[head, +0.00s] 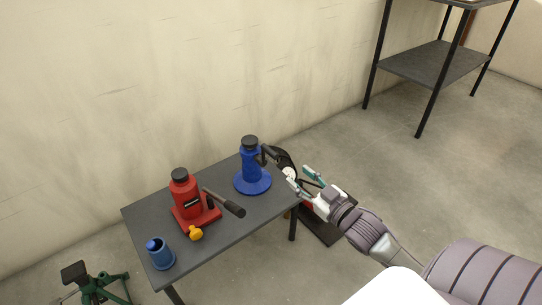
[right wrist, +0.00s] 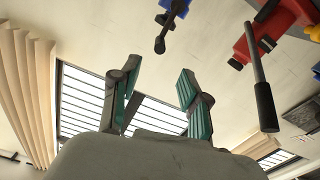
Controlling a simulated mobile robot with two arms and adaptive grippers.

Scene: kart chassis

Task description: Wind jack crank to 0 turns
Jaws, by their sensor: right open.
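The blue jack (head: 251,168) stands upright on a round base on the grey table (head: 225,233), near its far right corner. Its dark crank (head: 267,155) sticks out to the right from the upper body; part of it also shows in the right wrist view (right wrist: 162,34). My right gripper (head: 303,180) is just right of the blue jack, past the table's right edge. Its teal-padded fingers are apart with nothing between them in the right wrist view (right wrist: 158,78). The fingers appear clear of the crank. My left gripper is not in view.
A red bottle jack (head: 184,196) with a dark lever handle (head: 225,202) stands left of the blue jack. A green stand (head: 95,286) is lower left. A shelf (head: 425,65) stands behind right.

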